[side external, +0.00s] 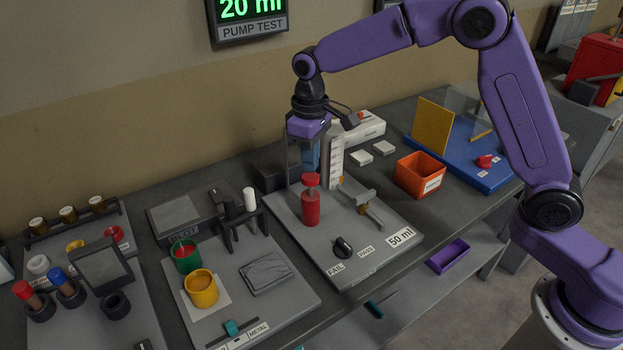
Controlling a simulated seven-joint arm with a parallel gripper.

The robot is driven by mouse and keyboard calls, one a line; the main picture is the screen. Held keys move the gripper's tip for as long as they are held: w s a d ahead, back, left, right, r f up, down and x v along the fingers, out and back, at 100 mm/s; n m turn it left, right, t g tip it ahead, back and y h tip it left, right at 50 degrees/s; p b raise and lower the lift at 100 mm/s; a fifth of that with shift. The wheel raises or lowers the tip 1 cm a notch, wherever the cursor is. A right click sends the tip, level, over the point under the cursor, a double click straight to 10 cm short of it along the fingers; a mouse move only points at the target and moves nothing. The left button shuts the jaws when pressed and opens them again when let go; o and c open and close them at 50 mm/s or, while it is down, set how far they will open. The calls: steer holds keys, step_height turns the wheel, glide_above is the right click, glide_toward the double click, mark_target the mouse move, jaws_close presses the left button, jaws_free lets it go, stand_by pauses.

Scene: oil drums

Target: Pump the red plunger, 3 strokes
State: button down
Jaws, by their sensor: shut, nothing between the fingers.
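The red plunger (311,180) has a wide red cap on a short stem and stands upright on a red pump body (311,211) on the grey board. My gripper (303,160) points down behind and above the red cap in this view, and is shut with nothing held. Whether its fingertips touch the cap cannot be told. A blue part (313,154) shows beside the fingers, partly hidden. A white graduated scale (337,152) stands upright just right of it. The wall display (251,14) reads 20 ml, PUMP TEST. The board's label (401,237) reads 50 ml.
A metal spout or lever (370,207) and a black FAIL/PASS knob (343,247) are on the same board. An orange bin (420,175) is to the right. A board with green and yellow cups (201,289) is to the left. A dark box (268,175) is behind.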

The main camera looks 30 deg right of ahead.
mark_target(310, 176)
steer(key=shift+f, duration=0.1)
steer(key=shift+f, duration=2.4)
steer(key=shift+r, duration=2.5)
steer(key=shift+f, duration=0.15)
steer(key=shift+f, duration=2.3)
steer(key=shift+r, duration=2.5)
